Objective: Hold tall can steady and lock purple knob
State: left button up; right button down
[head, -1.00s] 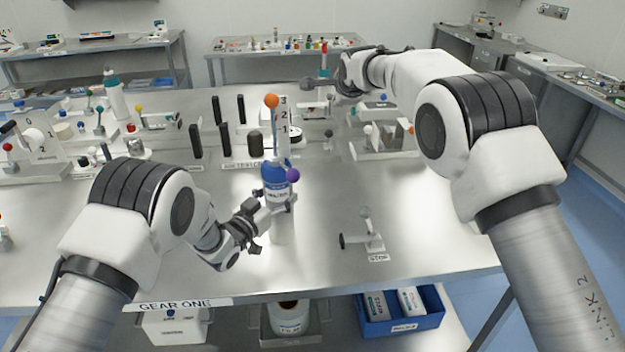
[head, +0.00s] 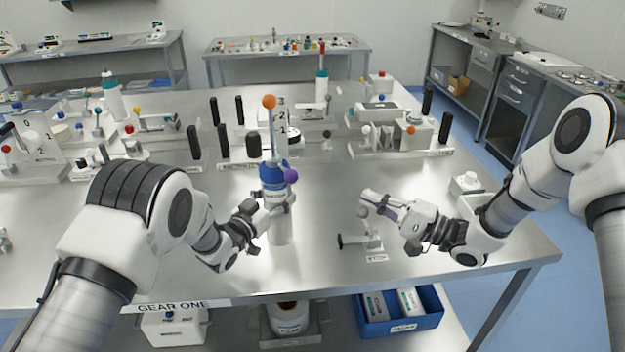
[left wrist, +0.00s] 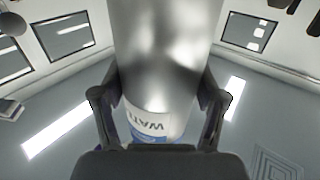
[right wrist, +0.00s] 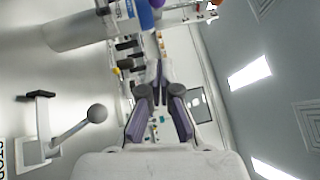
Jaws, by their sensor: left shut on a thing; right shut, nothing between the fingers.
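The tall can (head: 280,232) is silver with a blue band and stands upright on the table. My left gripper (head: 284,204) is shut around its upper body; the left wrist view shows the can (left wrist: 168,60) between both fingers, its label inverted. The purple knob (head: 291,176) sits at the right side of the can's blue top, and an orange ball (head: 269,101) tops a rod above it. My right gripper (head: 366,196) is shut and empty, right of the can and apart from it. The right wrist view shows the can (right wrist: 80,35) and part of the purple knob (right wrist: 158,3).
A small lever stand with a grey ball (head: 362,212) and a STOP label stands just below my right gripper. Black posts and fixtures (head: 400,135) line the table behind. The table front (head: 330,275) is clear. A blue bin (head: 400,322) sits on the shelf below.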

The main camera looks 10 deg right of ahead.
jog(key=shift+a+f, duration=0.1)
jog(key=shift+a, duration=0.05)
send_near(286, 171)
jog(key=shift+w+a, duration=1.3)
jog(key=shift+w, duration=1.1)
jog(key=shift+f, duration=0.3)
jog(key=shift+s+a, duration=0.55)
jog(key=shift+a, duration=0.05)
jog(key=s+a, duration=0.2)
jog(key=a, duration=0.7)
jog(key=shift+a, duration=0.3)
jog(key=shift+w, duration=0.1)
